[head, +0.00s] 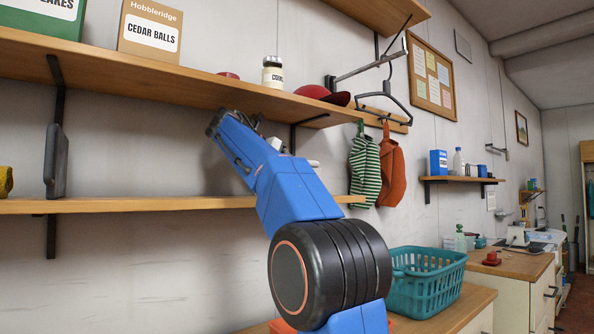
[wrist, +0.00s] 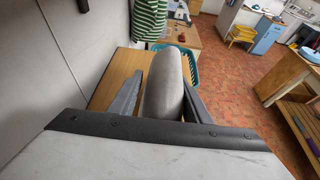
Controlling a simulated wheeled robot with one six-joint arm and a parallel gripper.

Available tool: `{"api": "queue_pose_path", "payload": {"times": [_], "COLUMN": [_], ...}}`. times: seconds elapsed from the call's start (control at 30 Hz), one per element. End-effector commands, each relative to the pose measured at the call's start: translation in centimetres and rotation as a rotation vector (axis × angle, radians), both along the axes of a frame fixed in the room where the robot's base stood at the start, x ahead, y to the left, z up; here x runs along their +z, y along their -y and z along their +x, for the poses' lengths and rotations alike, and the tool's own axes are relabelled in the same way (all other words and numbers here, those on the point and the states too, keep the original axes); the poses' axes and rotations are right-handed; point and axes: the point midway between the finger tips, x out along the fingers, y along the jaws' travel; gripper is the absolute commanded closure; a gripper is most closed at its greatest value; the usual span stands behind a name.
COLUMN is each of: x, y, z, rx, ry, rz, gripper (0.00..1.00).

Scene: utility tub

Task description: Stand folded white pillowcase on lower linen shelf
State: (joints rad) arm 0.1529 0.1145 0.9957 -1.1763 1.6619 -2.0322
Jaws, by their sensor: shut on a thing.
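My gripper (wrist: 163,90) is shut on a pale grey-white, rounded, folded cloth (wrist: 164,88), which looks like the pillowcase. It stands on edge between the two dark fingers in the wrist view. In the head view my blue arm reaches up between the two wall shelves and hides the gripper and nearly all of the cloth. The lower shelf (head: 150,205) runs along the wall behind my arm, with a long bare stretch left of the arm. I cannot tell how far the cloth is from the shelf.
A dark grey flat thing (head: 55,160) stands upright at the lower shelf's left, near a yellow thing (head: 6,181). The upper shelf (head: 180,78) holds boxes, a jar (head: 272,74) and a red cap (head: 320,95). Hanging cloths (head: 365,168) and a teal basket (head: 425,283) are at right.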

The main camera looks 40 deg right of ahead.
Motion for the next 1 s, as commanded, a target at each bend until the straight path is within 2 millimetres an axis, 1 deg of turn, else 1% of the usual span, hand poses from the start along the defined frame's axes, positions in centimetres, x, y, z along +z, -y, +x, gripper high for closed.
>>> {"api": "queue_pose_path", "payload": {"times": [0.2, 0.23, 0.3, 0.57, 0.7, 0.87, 0.93, 1.0], "x": [-0.2, -0.2, -0.2, -0.2, 0.1, 0.9, 1.3, 1.2], "y": [0.0, 0.0, 0.0, 0.0, -0.2, -2.0, -3.2, -4.4], "z": [-0.1, 0.0, 0.0, 0.0, 0.0, 0.3, 0.3, 0.4], "rx": [0.0, 0.0, 0.0, 0.0, 0.001, 0.002, 0.003, 0.004], "ry": [0.001, 0.0, 0.0, 0.0, 0.0, 0.001, 0.001, -0.001], "rz": [-0.001, 0.0, 0.0, 0.0, 0.0, -0.001, -0.001, 0.0], "gripper": [1.0, 0.52, 0.38, 0.38, 0.38, 0.38, 0.38, 0.38]}}
